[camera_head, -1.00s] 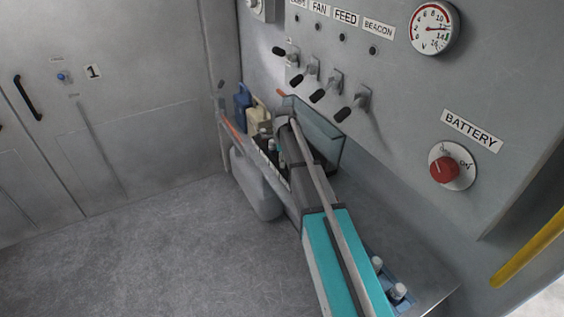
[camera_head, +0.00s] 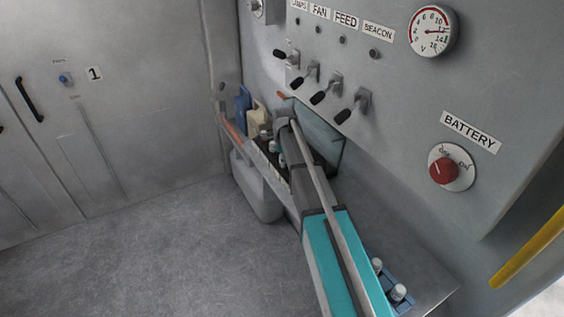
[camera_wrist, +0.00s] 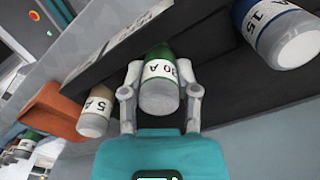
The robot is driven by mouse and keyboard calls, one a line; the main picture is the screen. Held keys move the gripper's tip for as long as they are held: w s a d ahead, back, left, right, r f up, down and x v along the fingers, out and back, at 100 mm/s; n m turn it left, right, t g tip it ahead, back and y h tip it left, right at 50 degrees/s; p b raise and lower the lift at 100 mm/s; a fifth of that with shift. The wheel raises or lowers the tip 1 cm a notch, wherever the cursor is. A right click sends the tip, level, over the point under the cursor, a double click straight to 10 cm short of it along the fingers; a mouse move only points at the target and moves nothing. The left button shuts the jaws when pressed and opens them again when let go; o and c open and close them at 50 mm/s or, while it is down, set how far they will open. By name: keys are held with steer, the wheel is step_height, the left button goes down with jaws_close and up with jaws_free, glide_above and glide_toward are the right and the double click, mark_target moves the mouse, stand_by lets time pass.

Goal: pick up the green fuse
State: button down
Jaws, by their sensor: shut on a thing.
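The green fuse (camera_wrist: 159,84) has a green end, a white band marked 30 A and a pale grey end. It shows in the wrist view, in the middle. My gripper (camera_wrist: 160,88) is shut on it, one finger on each side. The fuse is in front of a dark rack (camera_wrist: 220,70); I cannot tell whether it is clear of the rack. In the head view my teal arm reaches toward the shelf at the wall and largely hides the gripper.
A tan fuse marked 5 A (camera_wrist: 97,110) is left of the gripper, a blue fuse marked 15 A (camera_wrist: 280,32) to the right. In the head view, a blue bottle (camera_head: 242,100) and a cream bottle (camera_head: 257,121) stand behind. Switches (camera_head: 355,104) and a red battery knob (camera_head: 443,170) are on the panel.

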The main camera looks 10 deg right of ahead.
steer(key=shift+w+r+p, duration=0.2)
steer(key=shift+p, duration=0.2)
step_height(320, 180, up, 3)
steer(key=p, duration=0.2)
steer(key=shift+s+p, duration=0.15)
steer(key=shift+p, duration=0.25)
steer(key=s+a+r+p, duration=0.2)
steer(key=s+r+p, duration=0.7)
steer(key=s, duration=0.4)
steer(key=shift+s+r, duration=0.2)
steer(key=shift+s, duration=0.2)
steer(key=shift+s+a, duration=0.1)
